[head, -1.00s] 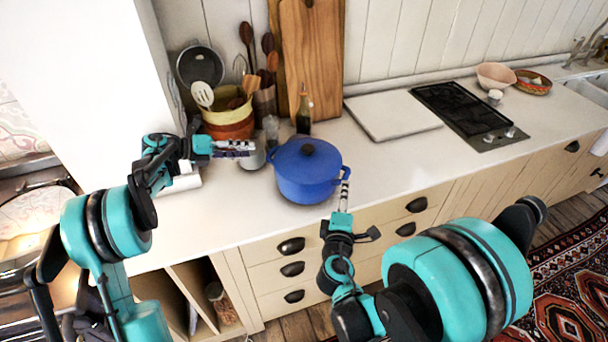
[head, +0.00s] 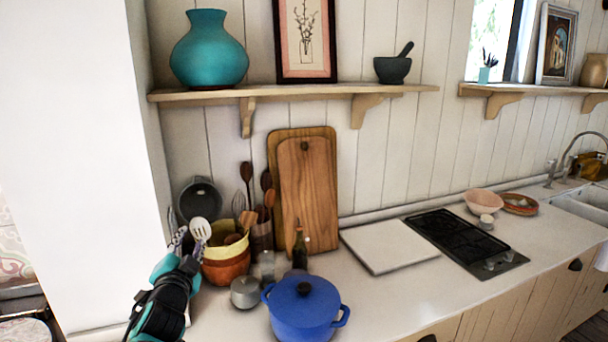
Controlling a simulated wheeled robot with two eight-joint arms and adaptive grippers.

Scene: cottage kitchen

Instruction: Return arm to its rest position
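My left gripper (head: 188,240) is at the lower left in the head view, pointing up and away from me beside the counter's left end. Its two fingers look apart, with nothing seen between them. They overlap the slotted spoon and the utensil pots in the picture; I cannot tell whether they touch. My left forearm runs down out of the bottom edge. My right arm and gripper are out of view.
A blue lidded pot (head: 304,311) and a small grey pot (head: 245,292) stand on the counter (head: 385,295). Utensil pots (head: 226,267) and a bottle (head: 300,248) stand behind. A white wall (head: 75,150) rises at left; a shelf (head: 300,93) hangs above.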

